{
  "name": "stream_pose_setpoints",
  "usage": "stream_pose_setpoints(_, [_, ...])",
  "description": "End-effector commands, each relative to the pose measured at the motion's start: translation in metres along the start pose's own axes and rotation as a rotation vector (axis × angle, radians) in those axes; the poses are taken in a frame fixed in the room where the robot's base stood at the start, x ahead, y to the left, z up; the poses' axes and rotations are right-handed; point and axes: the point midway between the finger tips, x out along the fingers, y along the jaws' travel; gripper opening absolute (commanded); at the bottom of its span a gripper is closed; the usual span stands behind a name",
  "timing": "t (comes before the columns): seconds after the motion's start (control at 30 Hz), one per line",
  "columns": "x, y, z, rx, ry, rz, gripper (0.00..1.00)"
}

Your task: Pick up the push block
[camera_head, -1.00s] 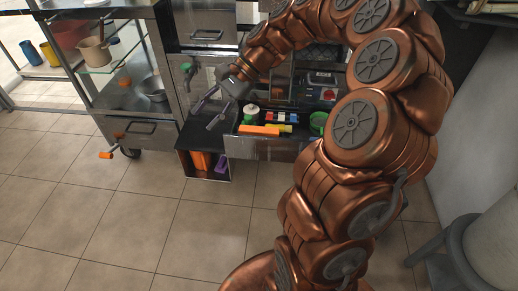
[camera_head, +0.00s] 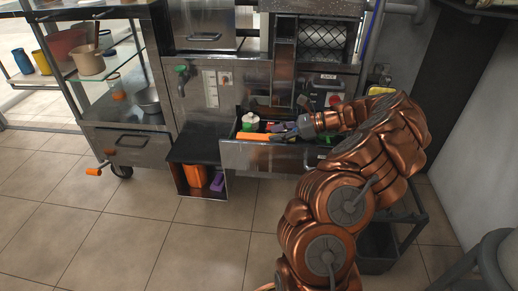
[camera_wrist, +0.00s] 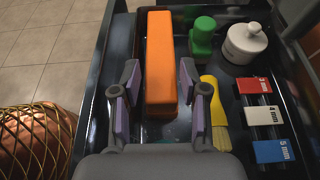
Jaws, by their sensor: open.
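The push block seems to be the long orange block (camera_wrist: 159,42), lying in an open drawer (camera_head: 262,157). In the wrist view it runs away from me, with its near end between the fingers. In the head view the orange block (camera_head: 249,136) shows at the drawer's front left. My gripper (camera_wrist: 159,72) is open, with one purple-padded finger on each side of the block's near part. I cannot tell whether either finger touches it. In the head view my gripper (camera_head: 276,131) reaches into the drawer from the right.
Right of the block lie a green object (camera_wrist: 202,36), a white lidded pot (camera_wrist: 245,42), a yellow brush (camera_wrist: 212,95) and red, white and blue size tags (camera_wrist: 262,116). The drawer's left wall (camera_wrist: 100,75) is close to the left finger. A low black shelf (camera_head: 199,146) stands beside the drawer.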

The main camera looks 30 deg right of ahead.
Motion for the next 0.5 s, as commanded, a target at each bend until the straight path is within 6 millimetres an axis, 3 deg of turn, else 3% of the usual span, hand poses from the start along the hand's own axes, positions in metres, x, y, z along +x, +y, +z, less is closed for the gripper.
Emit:
stream_pose_setpoints(0.27, [0.023,0.001,0.0,-0.001,-0.002,0.005,0.44])
stream_pose_setpoints(0.5, [0.054,0.0,0.001,-0.003,0.0,0.004,0.44])
